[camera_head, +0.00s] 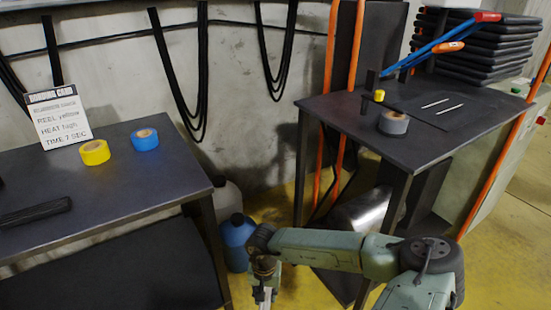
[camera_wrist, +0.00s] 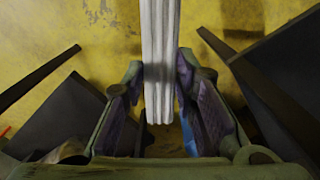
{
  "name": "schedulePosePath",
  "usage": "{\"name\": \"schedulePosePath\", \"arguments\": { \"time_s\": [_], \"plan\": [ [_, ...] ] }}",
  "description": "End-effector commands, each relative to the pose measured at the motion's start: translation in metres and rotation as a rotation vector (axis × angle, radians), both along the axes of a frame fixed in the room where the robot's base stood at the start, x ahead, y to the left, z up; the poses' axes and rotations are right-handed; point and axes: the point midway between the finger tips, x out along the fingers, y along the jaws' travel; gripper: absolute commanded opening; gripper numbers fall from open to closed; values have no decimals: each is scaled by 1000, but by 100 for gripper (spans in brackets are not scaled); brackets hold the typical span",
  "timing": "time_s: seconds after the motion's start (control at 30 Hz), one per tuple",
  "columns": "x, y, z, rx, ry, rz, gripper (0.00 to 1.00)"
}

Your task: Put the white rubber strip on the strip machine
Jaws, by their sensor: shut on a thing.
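The white rubber strip (camera_wrist: 160,45) is between the fingers of my gripper (camera_wrist: 160,90) in the wrist view. It looks long and ribbed, its near end inside the jaws and the rest running out past the top edge. In the head view my gripper (camera_head: 265,280) hangs low at the bottom centre, between the two tables, with a pale piece of the strip (camera_head: 263,297) below it. What looks like the strip machine (camera_head: 430,52) stands on the right table, with blue arms, an orange grip and a red end. My gripper is well below and left of it.
The right table (camera_head: 420,150) also holds a grey roll (camera_head: 393,123), a small yellow piece (camera_head: 379,95) and two thin white lines. The left table (camera_head: 130,185) holds a yellow roll (camera_head: 95,152), a blue roll (camera_head: 145,139) and a card (camera_head: 58,117). A blue jug (camera_head: 237,240) stands between.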

Motion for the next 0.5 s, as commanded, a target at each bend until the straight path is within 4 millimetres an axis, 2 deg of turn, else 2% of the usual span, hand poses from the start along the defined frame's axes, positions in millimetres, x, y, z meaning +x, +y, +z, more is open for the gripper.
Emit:
{"name": "schedulePosePath", "arguments": {
  "time_s": [0.03,0.1,0.23,0.5],
  "plan": [
    [9,-9,-15,-2,1,25,0],
    [19,-19,-33,-2,0,66,0],
    [32,-33,-55,0,1,119,0],
    [28,-29,-54,3,2,119,0]
  ]
}}
